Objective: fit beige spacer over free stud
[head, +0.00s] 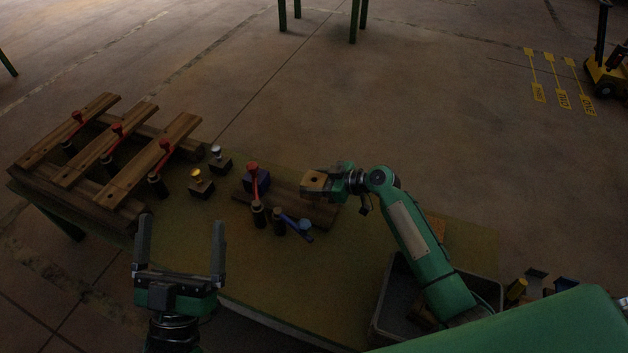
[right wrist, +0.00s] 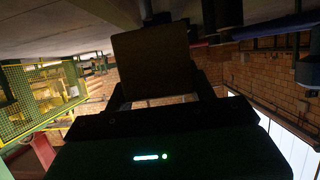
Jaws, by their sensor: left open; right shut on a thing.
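My right gripper (head: 325,181) is shut on the beige spacer (head: 314,180), a square block with a dark round hole in its top face. It holds the spacer above the far right part of a brown wooden board (head: 318,211). In the right wrist view the spacer (right wrist: 152,62) is a dark plate between the fingers. My left gripper (head: 181,247) is open and empty over the table's front left. Dark upright posts (head: 258,214) stand at the board's front edge. I cannot tell which one is the free stud; it may be hidden.
A dark block with a red handle (head: 255,172) sits on the board, with a blue-handled piece (head: 297,227) in front. Small blocks with a yellow knob (head: 199,175) and a white knob (head: 216,150) stand left. A slatted wooden pallet (head: 117,195) is far left; a grey bin (head: 386,300) is right.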

